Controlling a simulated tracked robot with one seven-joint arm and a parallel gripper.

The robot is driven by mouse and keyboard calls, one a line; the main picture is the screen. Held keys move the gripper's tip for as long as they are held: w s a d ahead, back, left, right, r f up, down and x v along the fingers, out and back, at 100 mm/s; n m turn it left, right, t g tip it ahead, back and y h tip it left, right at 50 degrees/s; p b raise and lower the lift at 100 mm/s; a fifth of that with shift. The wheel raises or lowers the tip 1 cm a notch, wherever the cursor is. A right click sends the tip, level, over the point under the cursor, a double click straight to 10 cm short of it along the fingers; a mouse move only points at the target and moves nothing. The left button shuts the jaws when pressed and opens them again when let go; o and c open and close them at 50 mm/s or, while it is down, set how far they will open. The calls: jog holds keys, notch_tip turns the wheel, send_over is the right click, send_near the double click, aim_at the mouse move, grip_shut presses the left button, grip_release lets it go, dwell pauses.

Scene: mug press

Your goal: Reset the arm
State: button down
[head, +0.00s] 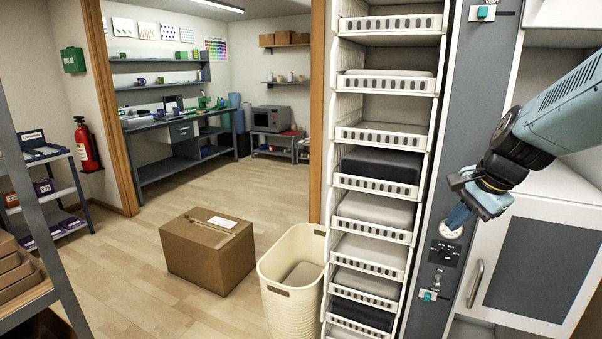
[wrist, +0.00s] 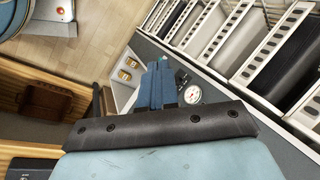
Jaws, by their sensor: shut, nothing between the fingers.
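My gripper (head: 459,216) is at the right of the head view, at the end of my blue and black arm. Its blue fingers are together with nothing between them. They point down towards the grey control panel (head: 437,262), in front of or beside a round white gauge (head: 451,230). I cannot tell whether they touch the panel. In the wrist view the shut fingers (wrist: 158,84) are near the middle, with the gauge (wrist: 192,94) just to their right.
A tall rack of white trays (head: 378,178) stands left of the panel. A cabinet door with a metal handle (head: 475,284) is below the arm. A cream bin (head: 292,275) and a cardboard box (head: 210,250) stand on the floor. Open floor (head: 150,255) lies left of the box.

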jog(key=s+a+r+n+t+h, duration=0.1)
jog(key=s+a+r+n, duration=0.3)
jog(key=s+a+n, duration=0.4)
jog(key=shift+s+a+n+h, duration=0.2)
jog(key=shift+s+n+h, duration=0.3)
jog(key=shift+s+n, duration=1.6)
jog(key=shift+w+r+n, duration=0.1)
jog(key=shift+w+n, duration=0.3)
